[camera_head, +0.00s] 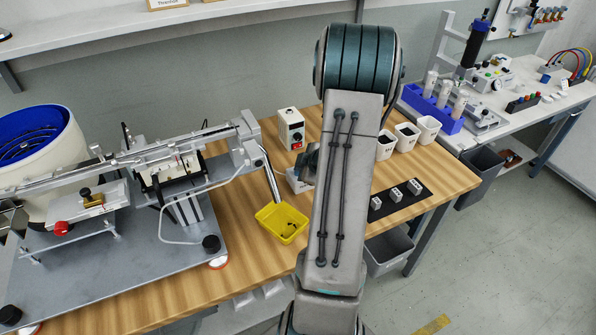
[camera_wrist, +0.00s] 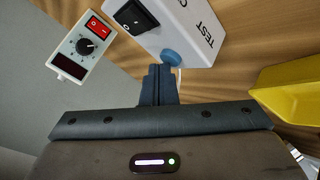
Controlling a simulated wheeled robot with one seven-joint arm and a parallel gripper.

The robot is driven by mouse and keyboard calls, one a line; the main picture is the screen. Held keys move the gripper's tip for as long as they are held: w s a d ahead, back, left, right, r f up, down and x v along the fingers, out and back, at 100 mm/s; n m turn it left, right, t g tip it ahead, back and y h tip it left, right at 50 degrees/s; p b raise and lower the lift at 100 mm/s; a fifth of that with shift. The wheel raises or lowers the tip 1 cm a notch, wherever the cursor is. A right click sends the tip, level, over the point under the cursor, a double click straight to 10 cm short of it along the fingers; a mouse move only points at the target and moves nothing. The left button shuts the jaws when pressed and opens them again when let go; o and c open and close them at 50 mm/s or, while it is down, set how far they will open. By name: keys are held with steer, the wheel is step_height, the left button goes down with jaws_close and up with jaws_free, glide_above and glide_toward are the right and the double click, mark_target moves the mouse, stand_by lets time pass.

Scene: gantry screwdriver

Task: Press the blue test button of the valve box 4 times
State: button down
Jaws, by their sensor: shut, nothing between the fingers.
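The valve box (camera_wrist: 195,25) is white, with the word TEST and a black rocker switch (camera_wrist: 132,17) on it. Its blue test button (camera_wrist: 171,59) shows in the wrist view as a round cap at the box's edge nearest my fingers. My gripper (camera_wrist: 159,70) is shut and empty, and its fingertips are right by the button. I cannot tell whether they touch it. In the head view, my gripper (camera_head: 309,160) is partly hidden by my arm, above a white box (camera_head: 297,181) that looks like the valve box. The button is hidden there.
A control box with a red switch and knob (camera_head: 291,128) stands close behind; it also shows in the wrist view (camera_wrist: 87,47). A yellow tray (camera_head: 281,223) lies in front. White cups (camera_head: 407,136) and a black mat (camera_head: 398,200) lie to the right, the feeder machine left.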

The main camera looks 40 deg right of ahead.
steer(key=shift+r+p, duration=0.45)
steer(key=shift+r, duration=0.15)
steer(key=shift+r, duration=0.1)
step_height(320, 180, up, 5)
steer(key=p, duration=0.5)
stand_by(2.3)
